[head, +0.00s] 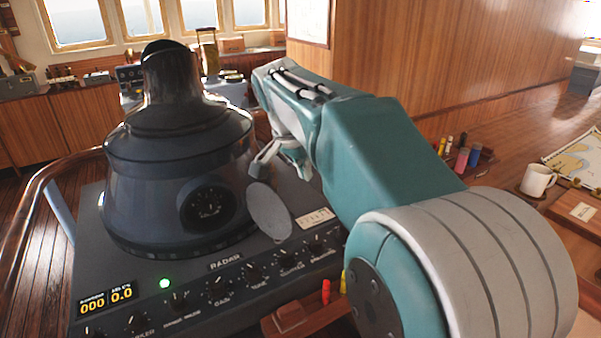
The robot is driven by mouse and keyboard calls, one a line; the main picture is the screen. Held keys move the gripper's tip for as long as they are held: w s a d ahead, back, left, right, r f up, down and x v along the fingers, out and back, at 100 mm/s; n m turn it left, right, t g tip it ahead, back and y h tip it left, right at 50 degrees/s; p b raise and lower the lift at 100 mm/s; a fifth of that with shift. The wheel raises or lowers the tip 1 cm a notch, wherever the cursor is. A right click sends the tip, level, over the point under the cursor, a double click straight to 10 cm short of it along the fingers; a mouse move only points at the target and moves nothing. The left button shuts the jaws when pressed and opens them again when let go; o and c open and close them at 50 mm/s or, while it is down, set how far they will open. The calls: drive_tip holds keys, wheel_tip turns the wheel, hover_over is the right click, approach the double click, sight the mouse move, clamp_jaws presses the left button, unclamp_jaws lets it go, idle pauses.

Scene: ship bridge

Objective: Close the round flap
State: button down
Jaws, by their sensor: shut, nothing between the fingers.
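The round flap (269,211) is a grey disc that stands swung out to the right of a round dark port (208,208). The port is on the front of the large dark radar housing (178,145), and a dial face shows in it. The flap looks open, with the port uncovered. My gripper (262,168) is shut and empty. It appears just above the flap, right of the housing. I cannot tell whether it touches the flap. My arm hides part of the space behind the gripper.
The radar console (215,285) carries a row of knobs and a lit green lamp (165,283) below the housing. A curved wooden rail (30,215) runs along the left. At right, a mug (537,180) and a chart (575,160) lie on a wooden table.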

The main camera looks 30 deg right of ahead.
sight(270, 209)
wheel_tip(270, 209, down, 7)
drive_tip(key=a, duration=0.2)
drive_tip(key=shift+s+a, duration=0.2)
drive_tip(key=shift+s, duration=0.15)
drive_tip(key=shift+a, duration=0.3)
drive_tip(key=shift+s+a, duration=0.2)
